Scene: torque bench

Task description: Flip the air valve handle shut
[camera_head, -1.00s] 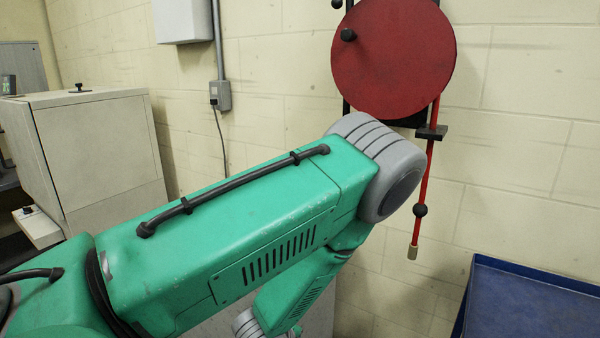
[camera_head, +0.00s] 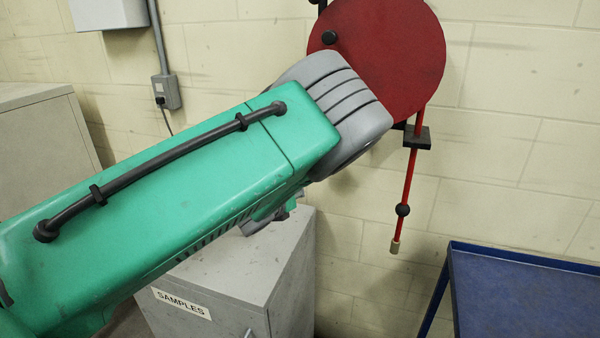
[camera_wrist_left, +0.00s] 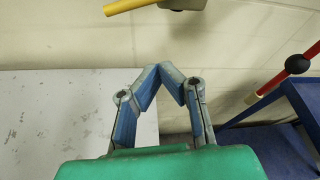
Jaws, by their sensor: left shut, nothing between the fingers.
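A yellow bar (camera_wrist_left: 131,5), which looks like the valve handle, shows at the top edge of the left wrist view. It runs roughly level from a dull grey-brown body (camera_wrist_left: 183,4) on the wall, which is cut off by the frame. My left gripper (camera_wrist_left: 168,74) has blue fingers with their tips together and nothing between them. It is below the yellow bar in that picture, apart from it. In the head view my green left arm hides the valve and the left gripper. My right gripper is in neither view.
A red disc (camera_head: 400,50) on the wall has a red rod (camera_head: 408,180) hanging from it, with a black ball (camera_wrist_left: 297,63). A grey cabinet (camera_head: 235,262) labelled SAMPLES stands below my arm. A blue table (camera_head: 520,300) is at right. A conduit box (camera_head: 166,92) is on the wall.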

